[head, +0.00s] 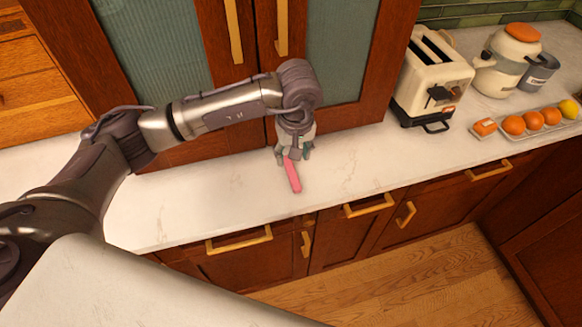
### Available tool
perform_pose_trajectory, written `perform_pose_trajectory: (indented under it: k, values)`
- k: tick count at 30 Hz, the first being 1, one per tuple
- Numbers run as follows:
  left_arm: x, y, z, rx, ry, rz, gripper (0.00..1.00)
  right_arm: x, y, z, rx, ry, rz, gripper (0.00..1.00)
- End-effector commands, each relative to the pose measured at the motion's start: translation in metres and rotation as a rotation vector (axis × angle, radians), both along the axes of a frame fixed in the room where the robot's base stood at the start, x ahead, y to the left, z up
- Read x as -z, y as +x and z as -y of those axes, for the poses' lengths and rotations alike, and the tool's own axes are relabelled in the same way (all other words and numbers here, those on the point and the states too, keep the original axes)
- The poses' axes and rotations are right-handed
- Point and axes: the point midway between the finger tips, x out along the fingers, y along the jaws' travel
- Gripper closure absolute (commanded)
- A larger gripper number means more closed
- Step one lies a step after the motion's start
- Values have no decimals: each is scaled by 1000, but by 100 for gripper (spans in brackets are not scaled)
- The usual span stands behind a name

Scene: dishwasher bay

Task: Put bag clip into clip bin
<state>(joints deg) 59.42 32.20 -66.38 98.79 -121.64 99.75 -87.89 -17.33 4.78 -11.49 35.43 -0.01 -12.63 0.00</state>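A long pink bag clip (292,177) shows at the middle of the white marble counter, below the cabinet doors. My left gripper (295,157) points down over its far end, with the fingers at or around that end. The fingers overlap the clip and hide its far end. I cannot tell whether they are closed on it, or whether the clip touches the counter. I make out no container that is clearly the clip bin. My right gripper is out of view.
A cream toaster (432,80) stands right of the cabinet. A cream jar with an orange lid (507,62) and a grey labelled canister (538,72) stand behind a tray (512,136) of oranges and a lemon. The counter around the clip is clear.

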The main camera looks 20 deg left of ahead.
Motion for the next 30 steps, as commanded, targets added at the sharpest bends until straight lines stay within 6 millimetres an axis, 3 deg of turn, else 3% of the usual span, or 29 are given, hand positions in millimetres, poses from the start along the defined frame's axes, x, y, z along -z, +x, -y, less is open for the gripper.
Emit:
perform_pose_trajectory:
  k: [8,12,16,25,30]
  values:
    - [20,0,-1,1,-2,-3,48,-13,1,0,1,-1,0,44]
    - [40,-1,-3,0,-1,-5,48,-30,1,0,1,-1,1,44]
    - [59,1,-3,1,-3,-3,48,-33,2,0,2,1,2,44]
    - [66,3,-4,1,-2,2,48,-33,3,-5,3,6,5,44]
    - [66,3,-4,1,-2,2,75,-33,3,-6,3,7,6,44]
